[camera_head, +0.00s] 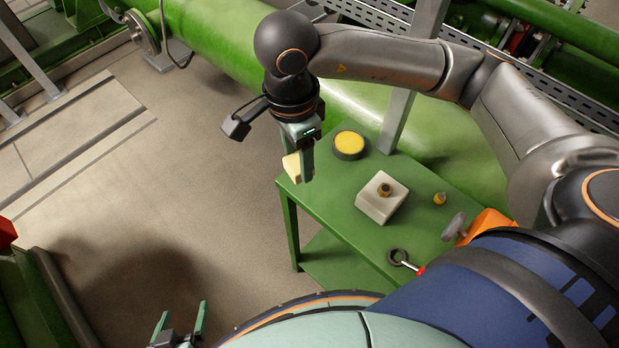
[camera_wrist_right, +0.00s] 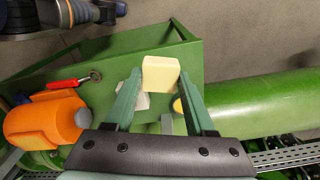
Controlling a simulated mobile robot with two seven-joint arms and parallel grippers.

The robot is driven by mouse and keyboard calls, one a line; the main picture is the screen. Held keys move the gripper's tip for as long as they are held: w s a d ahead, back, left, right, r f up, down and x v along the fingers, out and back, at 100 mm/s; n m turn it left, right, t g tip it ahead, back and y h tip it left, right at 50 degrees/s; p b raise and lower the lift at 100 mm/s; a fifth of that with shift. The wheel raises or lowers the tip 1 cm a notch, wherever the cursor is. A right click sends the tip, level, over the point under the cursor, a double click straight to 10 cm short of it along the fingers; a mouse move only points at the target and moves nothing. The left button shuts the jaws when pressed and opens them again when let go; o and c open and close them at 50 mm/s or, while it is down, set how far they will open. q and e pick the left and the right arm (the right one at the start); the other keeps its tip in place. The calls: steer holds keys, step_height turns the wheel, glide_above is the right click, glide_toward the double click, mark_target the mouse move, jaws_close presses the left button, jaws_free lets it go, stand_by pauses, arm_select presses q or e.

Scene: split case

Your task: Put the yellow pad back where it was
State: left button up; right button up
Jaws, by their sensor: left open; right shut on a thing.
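A pale yellow block-shaped pad (camera_head: 291,166) is held between the fingertips of my right gripper (camera_head: 299,165), near the left back corner of the green table. The pad (camera_wrist_right: 160,75) also shows between the fingertips in the right wrist view, clear of the tabletop as far as I can tell. My left gripper (camera_head: 180,318) is open and empty at the bottom of the head view, low over the floor and away from the table.
A green pipe (camera_head: 220,52) runs behind.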

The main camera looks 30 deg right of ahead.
steer(key=s+a+f+m+b, duration=0.2)
steer(key=a+f+m, duration=0.25)
steer(key=m, duration=1.05)
steer(key=w+d+f, duration=0.5)
steer(key=d+f, duration=0.1)
steer(key=w+d+f, duration=0.3)
steer(key=d, duration=0.1)
steer(key=shift+w, duration=0.35)
steer(key=f, duration=0.3)
steer(key=shift+w+d+p, duration=0.25)
steer(key=shift+p, duration=0.05)
steer(key=shift+f, duration=0.5)
steer(key=shift+f, duration=0.1)
